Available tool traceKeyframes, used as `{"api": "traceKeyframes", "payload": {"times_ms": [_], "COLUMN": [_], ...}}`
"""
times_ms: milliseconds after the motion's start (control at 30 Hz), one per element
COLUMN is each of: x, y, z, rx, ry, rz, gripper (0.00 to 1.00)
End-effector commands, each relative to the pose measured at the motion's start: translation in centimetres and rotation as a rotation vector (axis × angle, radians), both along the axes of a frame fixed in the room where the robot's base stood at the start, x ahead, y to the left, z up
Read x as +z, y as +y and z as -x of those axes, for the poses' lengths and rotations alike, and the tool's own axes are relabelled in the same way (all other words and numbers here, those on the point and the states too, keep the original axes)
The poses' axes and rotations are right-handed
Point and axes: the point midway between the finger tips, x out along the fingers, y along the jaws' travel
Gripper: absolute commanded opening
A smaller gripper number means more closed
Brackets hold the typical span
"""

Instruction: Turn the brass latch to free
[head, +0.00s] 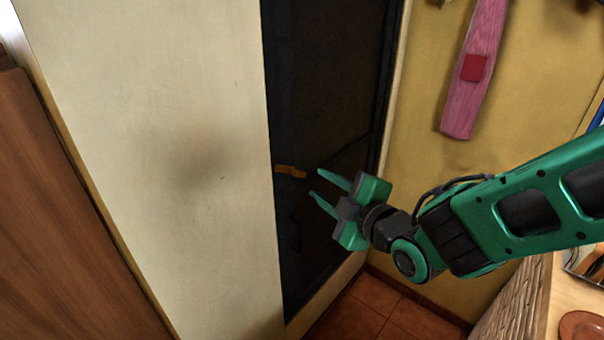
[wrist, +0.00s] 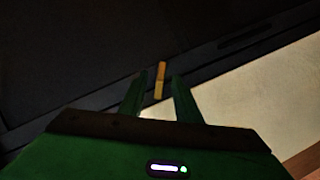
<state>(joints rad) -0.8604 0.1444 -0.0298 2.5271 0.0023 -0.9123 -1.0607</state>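The brass latch (head: 291,171) is a small yellow-brown bar on the dark door (head: 325,75), near the door's left edge. It lies almost level in the head view. In the wrist view the latch (wrist: 160,80) shows just beyond and between my fingertips. My gripper (head: 316,183) is open, its two green fingers pointing left at the latch. In the wrist view my gripper (wrist: 160,76) has a clear gap between its fingers, with no visible grip on the latch. I cannot tell whether the fingertips touch it.
A cream wall (head: 150,130) stands left of the door, with brown wood (head: 60,220) at far left. A pink board with a red square (head: 475,68) hangs on the yellow wall. A counter edge is at lower right. Tiled floor (head: 365,310) shows below.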

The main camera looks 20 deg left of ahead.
Motion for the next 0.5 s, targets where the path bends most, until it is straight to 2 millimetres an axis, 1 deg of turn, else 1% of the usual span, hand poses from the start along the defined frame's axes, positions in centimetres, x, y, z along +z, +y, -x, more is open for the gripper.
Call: {"api": "traceKeyframes", "payload": {"times_ms": [33,200,400,500], "x": [-0.3,-1.0,-1.5,-1.7], "y": [1.0,3.7,6.1,6.9], "z": [-0.3,-2.1,-4.1,-4.7], "rx": [0.006,0.012,0.012,0.012], "ry": [0.001,0.001,0.001,0.001], "rz": [0.002,0.004,0.002,0.002], "gripper": [0.30,0.30,0.30,0.30]}}
